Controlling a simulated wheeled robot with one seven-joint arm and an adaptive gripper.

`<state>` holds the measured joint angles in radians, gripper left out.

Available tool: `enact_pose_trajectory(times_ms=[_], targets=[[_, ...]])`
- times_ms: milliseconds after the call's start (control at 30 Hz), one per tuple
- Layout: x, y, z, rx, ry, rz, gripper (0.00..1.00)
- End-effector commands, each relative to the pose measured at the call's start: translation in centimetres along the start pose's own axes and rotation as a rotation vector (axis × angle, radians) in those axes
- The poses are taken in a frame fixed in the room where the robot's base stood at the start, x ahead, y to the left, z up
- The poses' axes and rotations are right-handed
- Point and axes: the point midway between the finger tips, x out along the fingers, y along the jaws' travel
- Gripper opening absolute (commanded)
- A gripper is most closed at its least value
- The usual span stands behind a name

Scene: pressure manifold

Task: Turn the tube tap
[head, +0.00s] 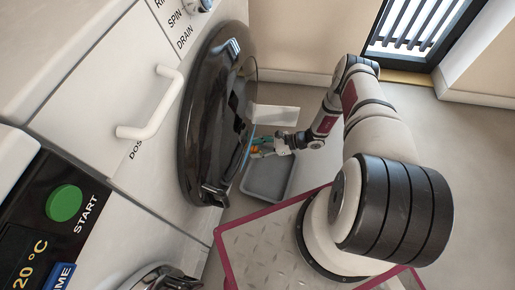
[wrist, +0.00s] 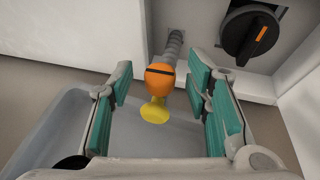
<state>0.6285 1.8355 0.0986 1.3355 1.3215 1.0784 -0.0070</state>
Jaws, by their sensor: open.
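The tube tap (wrist: 160,78) shows in the wrist view as an orange body with a dark slot on the end of a grey ribbed tube (wrist: 173,45). A yellow piece (wrist: 155,111) sits at its lower end. My gripper (wrist: 165,82) is open, with teal-padded fingers on either side of the orange body, which appears between them with gaps on both sides. In the head view my gripper (head: 262,148) is low beside the machine's round door, and a small bit of orange (head: 255,150) shows at its fingers.
A grey tray (head: 268,178) lies on the floor below my gripper; its rim also shows in the wrist view. A black knob with an orange mark (wrist: 250,33) sits in a recess at upper right. The dark round door (head: 212,115) stands close to the left of my gripper. Open floor lies to the right.

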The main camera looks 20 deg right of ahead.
Motion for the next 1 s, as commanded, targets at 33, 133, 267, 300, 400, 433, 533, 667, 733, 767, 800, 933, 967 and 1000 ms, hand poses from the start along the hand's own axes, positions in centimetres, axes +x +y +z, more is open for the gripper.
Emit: enact_pose_trajectory(times_ms=[33,133,267,300,400,433,533,667,733,767,800,933,967,1000], targets=[[0.0,0.0,0.01,0.0,0.0,0.0,0.44],[-0.01,0.0,0.01,0.0,0.0,0.0,0.42],[-0.02,0.0,0.01,0.0,0.0,0.0,0.13],[-0.02,0.0,0.0,0.0,0.0,0.0,0.04],[-0.03,0.0,0.0,0.0,0.0,0.0,0.0],[-0.02,0.0,0.0,0.0,0.0,0.0,0.0],[-0.02,-0.02,0.0,-0.002,0.0,0.005,0.0],[0.01,-0.1,-0.01,-0.015,0.001,0.032,0.0],[0.02,-0.18,-0.02,-0.026,0.002,0.058,0.0],[0.02,-0.21,-0.02,-0.032,0.002,0.072,0.0],[0.02,-0.25,-0.01,-0.041,0.001,0.093,0.0],[0.07,-0.36,-0.03,-0.075,0.002,0.173,0.0],[0.08,-0.38,-0.04,-0.083,0.002,0.193,0.0],[0.07,-0.43,-0.05,-0.093,0.002,0.219,0.0]])
